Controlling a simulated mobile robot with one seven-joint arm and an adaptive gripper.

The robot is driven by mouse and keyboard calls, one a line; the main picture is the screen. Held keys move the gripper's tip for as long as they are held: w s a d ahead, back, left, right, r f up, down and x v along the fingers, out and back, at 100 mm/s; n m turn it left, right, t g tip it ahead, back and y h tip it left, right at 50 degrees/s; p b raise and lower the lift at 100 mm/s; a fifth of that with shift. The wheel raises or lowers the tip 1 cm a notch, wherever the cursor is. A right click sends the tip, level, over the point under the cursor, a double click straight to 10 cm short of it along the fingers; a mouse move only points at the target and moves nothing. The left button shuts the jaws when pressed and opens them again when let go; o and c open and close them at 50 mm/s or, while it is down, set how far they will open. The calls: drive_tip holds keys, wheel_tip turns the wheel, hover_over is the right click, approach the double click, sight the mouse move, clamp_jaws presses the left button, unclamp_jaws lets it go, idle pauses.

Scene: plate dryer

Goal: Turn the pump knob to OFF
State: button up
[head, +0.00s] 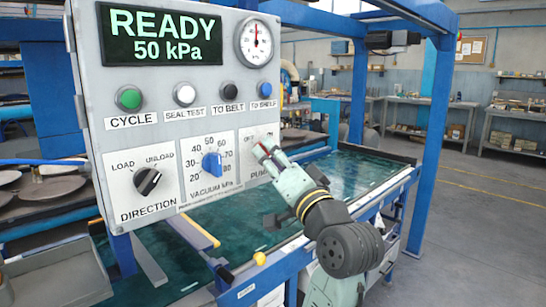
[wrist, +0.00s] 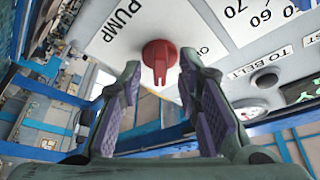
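The pump knob (wrist: 160,56) is red and sits on the white panel under the PUMP label in the wrist view. Its narrow bar shows edge-on, and I cannot tell which mark it points to. In the head view my gripper (head: 266,153) is at the pump section of the panel and hides most of the knob. The OFF mark (head: 247,138) shows at the upper left of that section; the lettering to its right is partly covered.
The control box carries a display (head: 160,36) reading READY 50 kPa, a gauge (head: 255,43) and several push buttons. The blue vacuum knob (head: 212,163) and black direction knob (head: 147,181) are left of the pump section. A blue frame post (head: 430,145) stands to the right.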

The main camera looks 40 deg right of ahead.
clamp_jaws()
